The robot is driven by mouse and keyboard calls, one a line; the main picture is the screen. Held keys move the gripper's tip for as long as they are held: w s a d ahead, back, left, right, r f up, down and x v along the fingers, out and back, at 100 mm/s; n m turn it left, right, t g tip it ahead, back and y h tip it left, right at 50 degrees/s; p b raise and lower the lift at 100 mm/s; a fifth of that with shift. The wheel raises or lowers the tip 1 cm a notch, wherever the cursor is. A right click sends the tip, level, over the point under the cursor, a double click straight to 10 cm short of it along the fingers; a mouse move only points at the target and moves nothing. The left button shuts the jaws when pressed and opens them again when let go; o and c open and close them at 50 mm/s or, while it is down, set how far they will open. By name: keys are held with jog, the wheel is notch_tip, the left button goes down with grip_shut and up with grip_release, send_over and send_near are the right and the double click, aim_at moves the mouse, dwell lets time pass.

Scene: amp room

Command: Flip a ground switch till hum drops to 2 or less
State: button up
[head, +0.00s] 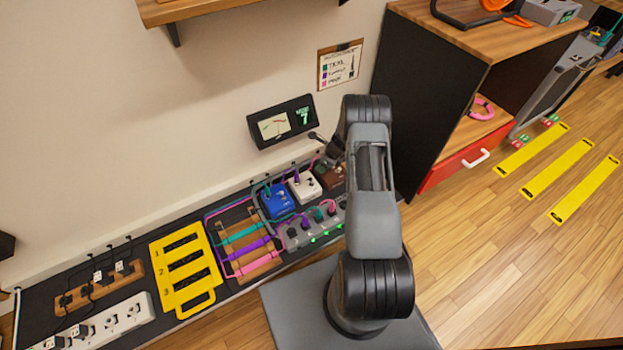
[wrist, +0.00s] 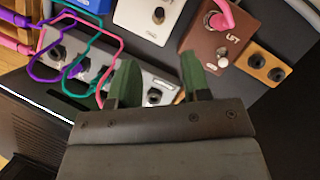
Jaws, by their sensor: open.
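The hum meter (head: 282,122) on the wall has a needle dial and a green readout that shows 7. A brown pedal marked LIFT (wrist: 204,45) has a pink plug and a small silver switch (wrist: 223,60). It is partly hidden by my arm in the head view (head: 325,172). A white pedal (wrist: 140,22) with a small metal knob stands to its left. A blue pedal (head: 277,201) stands left of the white one. My gripper (wrist: 155,75) is open and empty, with its green fingers below the pedals in the wrist view. I cannot tell its height above them.
A grey strip (head: 300,234) with knobs, plugs and green lights lies in front of the pedals. Coloured cables run to a wooden rack (head: 235,262). A yellow numbered holder (head: 162,253) and a white power strip (head: 103,330) lie left. A black-sided cabinet (head: 425,90) stands right.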

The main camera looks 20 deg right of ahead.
aim_at(311, 179)
jog(key=b+x, duration=0.5)
jog(key=x, duration=0.8)
jog(key=shift+f, duration=0.2)
grip_shut()
